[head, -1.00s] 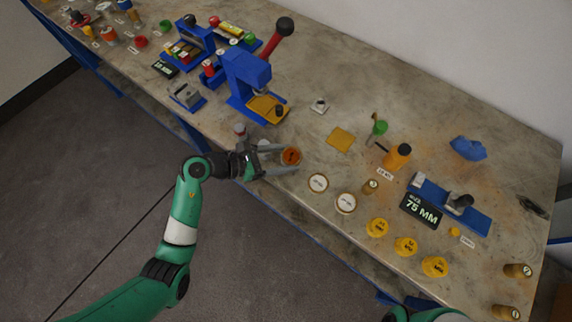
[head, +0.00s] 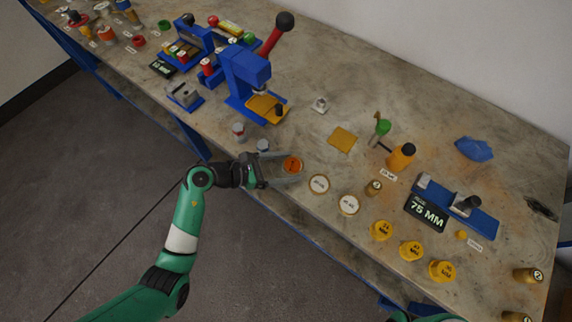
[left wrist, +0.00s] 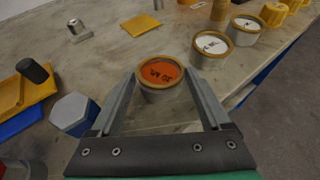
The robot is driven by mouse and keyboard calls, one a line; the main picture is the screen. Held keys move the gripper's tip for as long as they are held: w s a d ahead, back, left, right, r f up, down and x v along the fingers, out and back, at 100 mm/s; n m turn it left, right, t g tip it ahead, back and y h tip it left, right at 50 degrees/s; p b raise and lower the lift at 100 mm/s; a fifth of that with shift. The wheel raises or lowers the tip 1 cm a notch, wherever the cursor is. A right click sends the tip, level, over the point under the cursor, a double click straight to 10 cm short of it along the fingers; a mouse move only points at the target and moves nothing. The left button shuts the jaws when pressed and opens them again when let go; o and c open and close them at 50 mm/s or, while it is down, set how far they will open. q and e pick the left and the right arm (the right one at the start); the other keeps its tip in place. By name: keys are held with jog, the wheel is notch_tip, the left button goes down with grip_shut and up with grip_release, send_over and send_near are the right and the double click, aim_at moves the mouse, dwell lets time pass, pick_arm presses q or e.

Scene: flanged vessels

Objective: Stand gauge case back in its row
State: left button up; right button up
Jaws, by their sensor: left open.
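A round gauge case with an orange lid face and tan rim (head: 292,165) stands upright on the bench near its front edge. In the left wrist view the same case (left wrist: 160,75) sits between my fingertips, its lid marked in dark print. My left gripper (head: 298,168) is open, one finger on each side of the case; I cannot tell if either touches it. Two white-faced cases, the nearer (head: 319,184) and the farther (head: 348,205), stand in line to its right. They also show in the left wrist view (left wrist: 212,45). My right gripper is out of view.
Yellow knobbed caps (head: 411,250) continue along the front edge to the right. A grey hexagonal-topped piece (left wrist: 74,112) stands left of my gripper. A blue press (head: 245,80) is behind it. A yellow square pad (head: 341,139) lies behind the cases, with clear bench around it.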

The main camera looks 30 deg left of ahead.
pick_arm(q)
jog(key=p+v, duration=0.4)
jog(key=v, duration=0.8)
jog(key=shift+r, duration=0.1)
